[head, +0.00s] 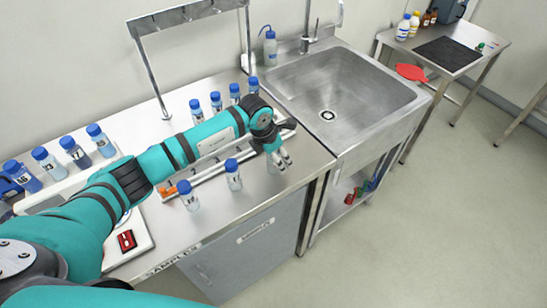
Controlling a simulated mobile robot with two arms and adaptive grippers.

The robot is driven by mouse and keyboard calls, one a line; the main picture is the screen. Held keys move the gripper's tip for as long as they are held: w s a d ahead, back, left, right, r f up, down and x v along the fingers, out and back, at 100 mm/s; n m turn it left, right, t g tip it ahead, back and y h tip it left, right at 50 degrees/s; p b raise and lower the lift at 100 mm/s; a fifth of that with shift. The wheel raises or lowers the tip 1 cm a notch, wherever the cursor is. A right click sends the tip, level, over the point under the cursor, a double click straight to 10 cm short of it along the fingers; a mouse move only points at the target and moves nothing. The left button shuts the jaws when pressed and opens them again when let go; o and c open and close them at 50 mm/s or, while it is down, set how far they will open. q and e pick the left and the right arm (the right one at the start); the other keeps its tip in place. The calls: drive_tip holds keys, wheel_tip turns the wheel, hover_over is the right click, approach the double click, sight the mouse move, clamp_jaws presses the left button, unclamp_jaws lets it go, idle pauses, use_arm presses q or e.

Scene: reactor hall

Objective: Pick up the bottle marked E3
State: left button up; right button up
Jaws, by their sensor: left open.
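Several clear bottles with blue caps stand on the steel bench. Most labels are too small to read, and I cannot tell which bottle is marked E3. Two stand at the front, one bottle (190,202) left of the other bottle (234,181). My left gripper (283,164) reaches over the bench from the left and points down, right of these two. It is open. A pale shape, perhaps another bottle, shows partly beside its fingers; the gripper hides most of it. A back row includes a bottle (216,102) near the wall. My right gripper is out of view.
A steel sink (335,90) adjoins the bench on the right. A wash bottle (270,48) stands behind it. More blue-capped bottles (75,153) stand at the left. A metal frame (150,75) rises at the back. A side table (480,47) is at the far right.

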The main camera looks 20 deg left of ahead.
use_arm(q)
drive_tip(key=c, duration=1.1)
drive_tip(key=shift+r, duration=0.1)
